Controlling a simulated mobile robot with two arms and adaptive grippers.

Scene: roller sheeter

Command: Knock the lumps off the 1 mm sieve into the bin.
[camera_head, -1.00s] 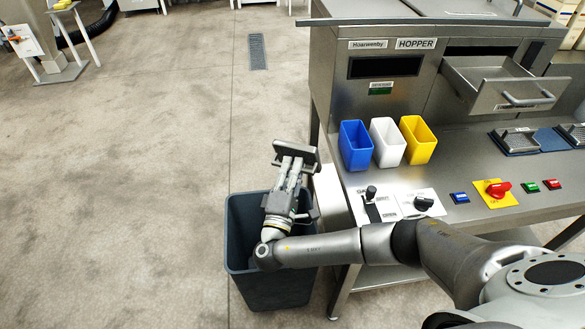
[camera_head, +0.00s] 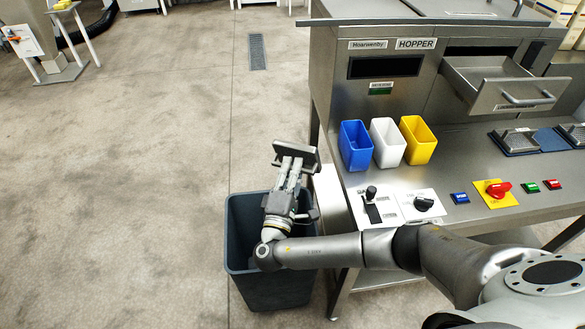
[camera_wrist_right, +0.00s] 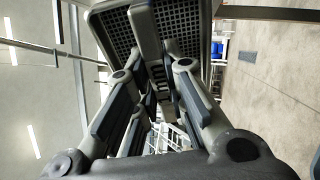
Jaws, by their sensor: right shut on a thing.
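My right gripper (camera_head: 291,172) is shut on a sieve (camera_head: 297,155), a small grey frame held tilted above the far rim of the bin. In the right wrist view the sieve's dark mesh (camera_wrist_right: 185,22) shows at the top, with a grey bar between my fingers (camera_wrist_right: 152,75). I cannot read a size mark on it, and no lumps can be made out on the mesh. The dark grey bin (camera_head: 282,290) stands on the floor beside the steel machine, open at the top. My right arm covers part of its opening. My left gripper is not in view.
A steel bench (camera_head: 450,178) with switches stands right of the bin. Blue (camera_head: 355,145), white (camera_head: 388,142) and yellow (camera_head: 418,140) cups stand on it. A drawer (camera_head: 505,85) is pulled open. Two mesh pieces (camera_head: 517,140) lie at the right. Floor left of the bin is clear.

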